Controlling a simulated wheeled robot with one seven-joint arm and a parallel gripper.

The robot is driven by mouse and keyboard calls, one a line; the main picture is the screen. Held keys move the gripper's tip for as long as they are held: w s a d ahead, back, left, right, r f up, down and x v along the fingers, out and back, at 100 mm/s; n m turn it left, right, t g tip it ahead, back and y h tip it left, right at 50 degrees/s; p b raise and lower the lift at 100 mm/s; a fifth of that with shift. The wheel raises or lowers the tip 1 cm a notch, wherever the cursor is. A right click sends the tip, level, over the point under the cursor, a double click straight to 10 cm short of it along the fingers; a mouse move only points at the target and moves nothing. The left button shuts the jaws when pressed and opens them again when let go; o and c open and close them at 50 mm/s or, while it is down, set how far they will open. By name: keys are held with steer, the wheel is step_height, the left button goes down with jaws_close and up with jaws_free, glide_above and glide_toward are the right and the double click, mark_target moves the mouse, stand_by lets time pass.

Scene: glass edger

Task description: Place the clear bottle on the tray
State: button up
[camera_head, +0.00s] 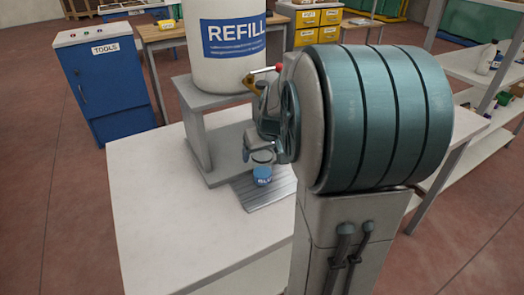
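The clear bottle (262,170) has a blue band with partly hidden lettering and stands out below my gripper, in front of the grey stand. The tray (268,198) is a flat ribbed grey plate on the white table, and the bottle appears over its back part. I cannot tell whether the bottle's base touches the tray. My gripper (264,150) is at the bottle's top, with a finger seen on its left side. My arm hides much of the gripper and the tray's right side. Whether the fingers press on the bottle is not clear.
A large white REFILL container (224,62) rests on a grey stand (200,135) behind the bottle. A brass tap (252,80) with a red handle sticks out above my gripper. The white table (165,205) is clear at left. A blue TOOLS cabinet (108,88) stands beyond.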

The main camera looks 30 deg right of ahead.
steer(key=s+a+r+b, duration=0.1)
steer(key=s+b, duration=0.1)
steer(key=s, duration=1)
steer(key=s+a+f+g, duration=0.1)
steer(key=s+a, duration=0.2)
steer(key=a, duration=0.3)
steer(key=s+a+f+g, duration=0.1)
steer(key=s+a, duration=0.2)
steer(key=a, duration=0.4)
steer(key=shift+s+f+n, duration=0.3)
steer(key=shift+f, duration=0.05)
steer(key=shift+a, duration=0.1)
stand_by(0.3)
